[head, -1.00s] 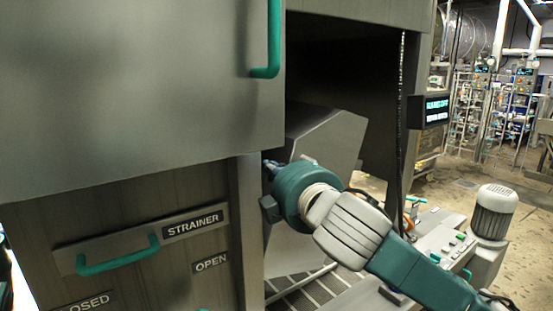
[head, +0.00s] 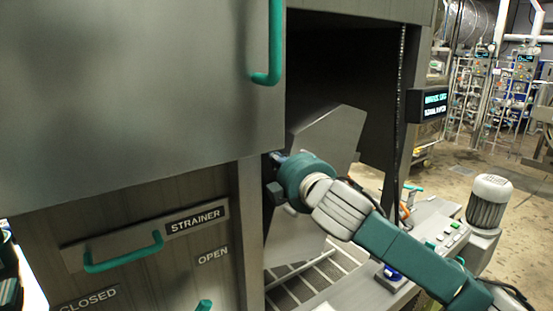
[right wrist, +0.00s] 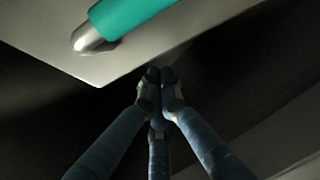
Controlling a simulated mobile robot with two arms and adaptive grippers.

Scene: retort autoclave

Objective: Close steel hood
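The steel hood (head: 140,90) is a large grey panel filling the upper left of the head view, with a vertical green handle (head: 268,60) near its right edge. Its lower corner and the handle's end (right wrist: 110,25) also show in the right wrist view. My right gripper (head: 272,165) is just below and right of the hood's lower right corner, beside the front post. In the wrist view its blue fingers (right wrist: 160,75) meet at the tips with nothing visible between them, apart from the handle.
Below the hood is a strainer panel (head: 115,225) with a green handle. Right of the hood is a dark opening with a tilted metal plate (head: 335,135) behind my right gripper. A small display (head: 432,105) and a motor (head: 489,200) stand to the right.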

